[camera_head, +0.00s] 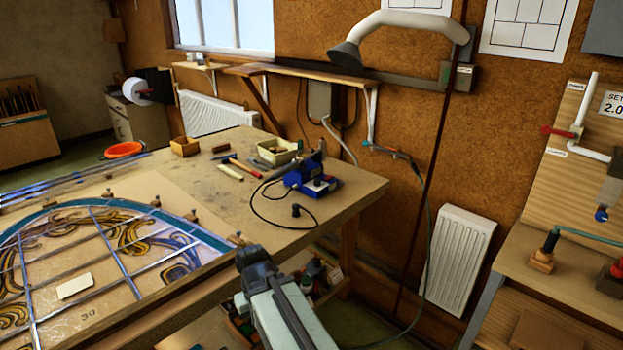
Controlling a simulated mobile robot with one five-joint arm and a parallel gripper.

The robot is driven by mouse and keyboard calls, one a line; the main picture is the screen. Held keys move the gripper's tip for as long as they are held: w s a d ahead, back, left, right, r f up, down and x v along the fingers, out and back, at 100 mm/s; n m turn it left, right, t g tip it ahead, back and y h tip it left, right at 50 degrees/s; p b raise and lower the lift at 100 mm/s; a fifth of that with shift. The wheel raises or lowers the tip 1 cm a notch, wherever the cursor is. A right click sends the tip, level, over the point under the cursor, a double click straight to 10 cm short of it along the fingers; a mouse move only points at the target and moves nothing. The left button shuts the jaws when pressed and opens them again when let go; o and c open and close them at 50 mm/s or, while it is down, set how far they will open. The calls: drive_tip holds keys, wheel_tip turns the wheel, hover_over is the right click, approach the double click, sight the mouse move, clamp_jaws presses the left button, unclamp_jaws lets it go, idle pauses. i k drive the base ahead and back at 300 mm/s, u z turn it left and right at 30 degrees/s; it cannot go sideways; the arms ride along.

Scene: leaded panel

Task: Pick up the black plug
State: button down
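A small black plug (296,210) stands on the workbench (345,185) near its front right part, just in front of the blue soldering station (318,184). A black cord loops from the station around the plug; I cannot tell whether the two are joined. My gripper (252,256) is at the bench's front edge, below and left of the plug and apart from it. It is dark and small in the view, seen from behind, so its fingers are not clear. I see nothing held in it.
A leaded glass panel (120,255) covers the bench's left part. Hand tools, a cream tray (277,151) and a wooden box (184,146) lie behind the plug. A shelf (240,328) with bottles is below the bench. A second bench (540,270) stands at right.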

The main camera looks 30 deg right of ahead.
sight(296, 213)
drive_tip(key=u, duration=2.9)
drive_tip(key=k, duration=1.35)
drive_tip(key=z, duration=1.3)
drive_tip(key=i, duration=1)
drive_tip(key=u, duration=0.1)
